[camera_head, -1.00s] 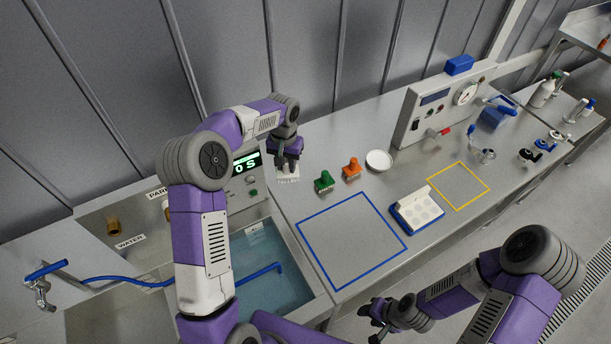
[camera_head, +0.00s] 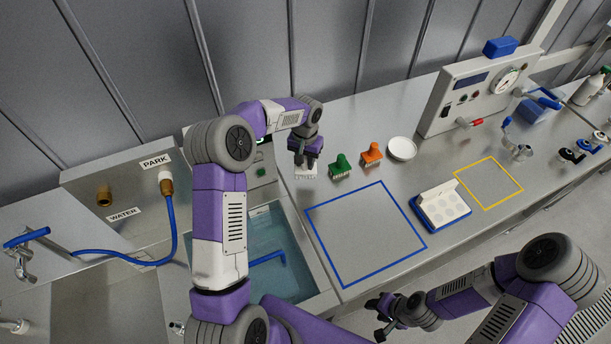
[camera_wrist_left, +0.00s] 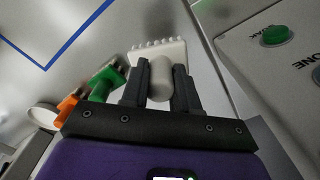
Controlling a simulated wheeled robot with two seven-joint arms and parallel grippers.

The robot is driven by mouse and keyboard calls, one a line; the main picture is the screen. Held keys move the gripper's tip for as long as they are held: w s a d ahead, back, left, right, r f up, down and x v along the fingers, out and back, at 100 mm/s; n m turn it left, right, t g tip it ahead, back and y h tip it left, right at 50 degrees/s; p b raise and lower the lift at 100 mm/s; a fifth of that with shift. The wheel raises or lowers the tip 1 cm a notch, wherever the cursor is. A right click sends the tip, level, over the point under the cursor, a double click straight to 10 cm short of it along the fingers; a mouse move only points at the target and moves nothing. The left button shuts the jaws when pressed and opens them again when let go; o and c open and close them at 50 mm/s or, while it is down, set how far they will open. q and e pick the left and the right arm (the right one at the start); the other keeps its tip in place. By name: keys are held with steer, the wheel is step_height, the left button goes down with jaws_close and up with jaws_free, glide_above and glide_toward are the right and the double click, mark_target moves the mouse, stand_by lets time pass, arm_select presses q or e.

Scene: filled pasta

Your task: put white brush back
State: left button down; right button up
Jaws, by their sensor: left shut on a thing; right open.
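The white brush (camera_head: 305,173) is under my left gripper (camera_head: 306,160), at the left end of the brush row on the steel counter. In the left wrist view, the white brush (camera_wrist_left: 160,52) has its pale handle between the two dark fingers of my left gripper (camera_wrist_left: 160,85), which is shut on it. Its bristle tips are at or close to the counter; I cannot tell if they touch. A green brush (camera_head: 341,166) and an orange brush (camera_head: 372,153) stand to its right. My right gripper (camera_head: 378,318) is open and empty in front of the counter.
A white round dish (camera_head: 402,149) stands right of the orange brush. A blue-outlined square (camera_head: 365,235) on the counter is empty. A water basin (camera_head: 275,245) lies left of it.

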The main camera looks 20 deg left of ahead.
mark_target(305, 171)
arm_select(q)
step_height(305, 171, down, 2)
steer(key=shift+w+f, duration=0.1)
steer(key=shift+f, duration=1.8)
steer(key=shift+f, duration=0.15)
steer(key=c, duration=0.8)
jaws_free()
steer(key=shift+c, duration=0.2)
step_height(305, 171, up, 12)
steer(key=shift+r, duration=0.2)
